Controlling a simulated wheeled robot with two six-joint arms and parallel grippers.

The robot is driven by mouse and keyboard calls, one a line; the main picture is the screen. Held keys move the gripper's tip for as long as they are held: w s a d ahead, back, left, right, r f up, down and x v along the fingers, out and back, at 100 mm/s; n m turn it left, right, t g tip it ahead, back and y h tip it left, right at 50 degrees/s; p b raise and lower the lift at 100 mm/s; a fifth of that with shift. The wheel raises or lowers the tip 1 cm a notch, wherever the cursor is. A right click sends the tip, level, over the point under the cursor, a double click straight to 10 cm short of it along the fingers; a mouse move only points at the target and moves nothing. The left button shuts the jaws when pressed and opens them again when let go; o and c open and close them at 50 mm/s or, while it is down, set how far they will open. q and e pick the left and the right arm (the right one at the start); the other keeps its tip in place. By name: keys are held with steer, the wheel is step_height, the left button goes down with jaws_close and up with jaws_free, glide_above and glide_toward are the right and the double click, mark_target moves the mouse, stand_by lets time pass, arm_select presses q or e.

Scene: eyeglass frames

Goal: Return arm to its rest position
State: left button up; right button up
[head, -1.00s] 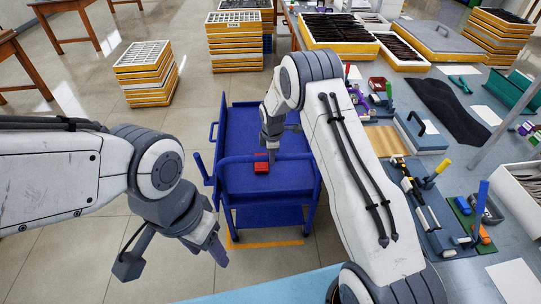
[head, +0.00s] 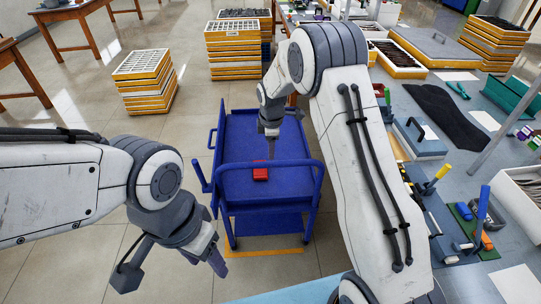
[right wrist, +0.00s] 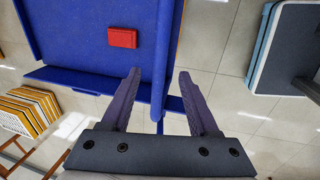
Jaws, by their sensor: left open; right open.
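My right gripper (right wrist: 159,88) is open and empty in the right wrist view, its two purple fingers apart with floor and the cart's edge between them. In the head view the right arm reaches over the blue cart (head: 232,184), and its gripper (head: 271,146) hangs above the cart, partly hidden. A small red box (head: 260,174) lies on the cart's top shelf, apart from the fingers; it also shows in the right wrist view (right wrist: 122,38). My left gripper (head: 218,263) hangs at the lower left over the floor, its fingers seen edge-on, holding nothing visible.
A workbench with a dark mat (head: 447,115), a grey case (head: 420,137) and several tools stands at right, close to my right arm. Stacked yellow trays (head: 146,82) stand on the floor beyond the cart. Open floor lies left of the cart.

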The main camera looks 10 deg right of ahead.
steer(key=shift+s+r, duration=0.15)
steer(key=shift+r, duration=0.55)
